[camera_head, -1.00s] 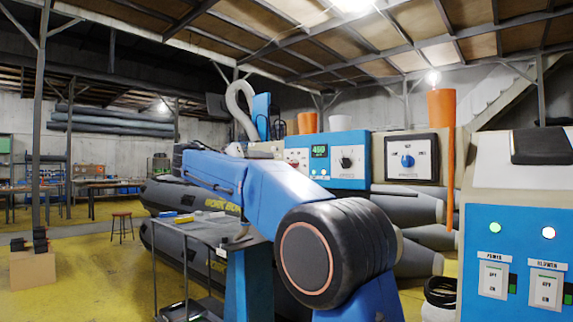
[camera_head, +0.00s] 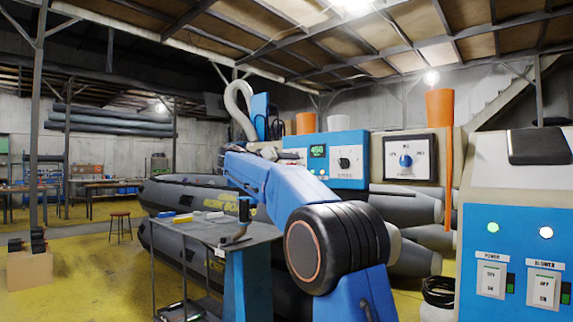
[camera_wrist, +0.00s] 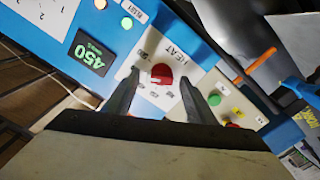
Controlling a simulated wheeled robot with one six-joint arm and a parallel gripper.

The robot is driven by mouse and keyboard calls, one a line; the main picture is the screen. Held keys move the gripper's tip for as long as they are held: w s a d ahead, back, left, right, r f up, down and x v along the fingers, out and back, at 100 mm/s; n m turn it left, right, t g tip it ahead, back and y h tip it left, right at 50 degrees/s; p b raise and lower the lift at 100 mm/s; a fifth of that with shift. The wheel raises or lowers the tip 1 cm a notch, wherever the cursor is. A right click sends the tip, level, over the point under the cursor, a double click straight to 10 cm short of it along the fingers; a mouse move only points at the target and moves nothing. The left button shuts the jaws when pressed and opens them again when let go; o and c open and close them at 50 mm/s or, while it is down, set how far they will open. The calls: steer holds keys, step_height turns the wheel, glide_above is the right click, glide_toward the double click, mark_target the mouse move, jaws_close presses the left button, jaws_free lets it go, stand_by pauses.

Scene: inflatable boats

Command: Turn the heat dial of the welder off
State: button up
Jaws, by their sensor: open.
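The red heat dial (camera_wrist: 162,74) of the welder sits on a white plate marked HEAT in the wrist view. Printed marks around it are too small to read. My gripper (camera_wrist: 160,78) is open, and its two dark fingers point at the dial, one on each side of it in the picture. I cannot tell whether they touch it. The welder's green display (camera_wrist: 90,54) reads 450, and it also shows in the head view (camera_head: 318,151).
A black dial (camera_head: 344,162) and a blue dial (camera_head: 405,161) are on panels to the right. A green button (camera_wrist: 214,99) and a red button (camera_wrist: 232,125) lie beside the heat plate. A grey cart (camera_head: 215,232) with tools stands left of my arm.

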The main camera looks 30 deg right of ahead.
steer(key=c, duration=1)
steer(key=shift+c, duration=0.2)
